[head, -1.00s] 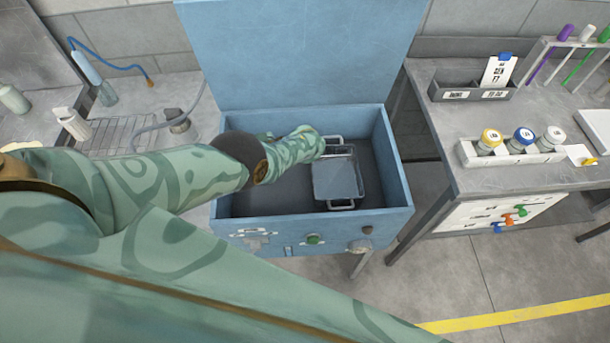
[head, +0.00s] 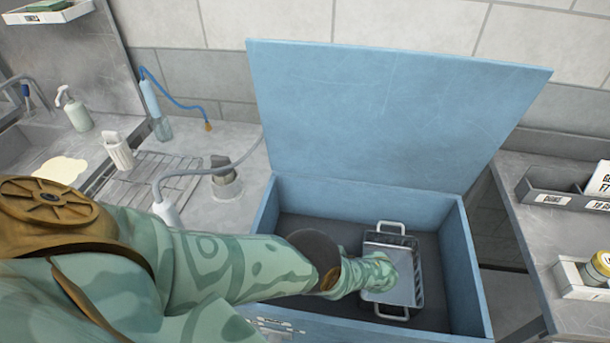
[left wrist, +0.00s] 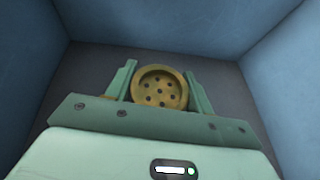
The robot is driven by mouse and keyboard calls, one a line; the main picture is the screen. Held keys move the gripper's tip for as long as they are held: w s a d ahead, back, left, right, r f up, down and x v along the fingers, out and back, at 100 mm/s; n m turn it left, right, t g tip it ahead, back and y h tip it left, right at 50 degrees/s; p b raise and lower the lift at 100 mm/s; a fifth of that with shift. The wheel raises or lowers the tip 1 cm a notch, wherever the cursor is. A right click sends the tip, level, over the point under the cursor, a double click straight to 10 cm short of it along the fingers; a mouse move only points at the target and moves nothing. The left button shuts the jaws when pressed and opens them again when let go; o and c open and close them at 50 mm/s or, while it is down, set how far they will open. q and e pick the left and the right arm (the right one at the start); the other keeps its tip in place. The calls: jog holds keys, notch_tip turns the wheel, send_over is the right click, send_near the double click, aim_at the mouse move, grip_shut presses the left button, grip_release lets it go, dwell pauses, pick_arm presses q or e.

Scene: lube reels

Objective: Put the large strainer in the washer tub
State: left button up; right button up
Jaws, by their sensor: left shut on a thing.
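The blue washer tub (head: 470,275) stands open with its lid up. My left arm reaches over its left wall, and the green end of my left gripper (head: 382,272) overlaps a metal basket in the tub. The fingers are not clear in the head view. In the left wrist view, my left gripper (left wrist: 160,76) is shut on a round yellow-brown strainer (left wrist: 160,88) with several holes. The tub's blue walls and dark floor surround it there. I cannot tell whether the strainer touches the floor. The head view does not show the strainer, and my right gripper is out of view.
The metal basket (head: 407,292) with two handles sits in the tub's right half. The lid (head: 390,115) rises behind. A wire rack (head: 150,178) and a hose fitting (head: 226,184) are on the left counter. A grey label bin (head: 560,192) is on the right bench.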

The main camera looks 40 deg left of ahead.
pick_arm(q)
jog(key=shift+o, duration=0.2)
jog(key=shift+f, duration=0.35)
jog(key=shift+c, duration=0.2)
jog(key=o, duration=1.1)
jog(key=shift+r, duration=0.2)
jog(key=b+v, duration=0.1)
jog(key=v, duration=0.4)
jog(key=b+v, duration=0.1)
jog(key=v, duration=0.5)
jog(key=shift+w+f+b, duration=0.1)
jog(key=shift+f+b, duration=0.15)
jog(key=shift+b, duration=0.15)
jog(key=shift+w+d+r, duration=0.15)
jog(key=shift+d+r, duration=0.25)
jog(key=shift+d, duration=0.05)
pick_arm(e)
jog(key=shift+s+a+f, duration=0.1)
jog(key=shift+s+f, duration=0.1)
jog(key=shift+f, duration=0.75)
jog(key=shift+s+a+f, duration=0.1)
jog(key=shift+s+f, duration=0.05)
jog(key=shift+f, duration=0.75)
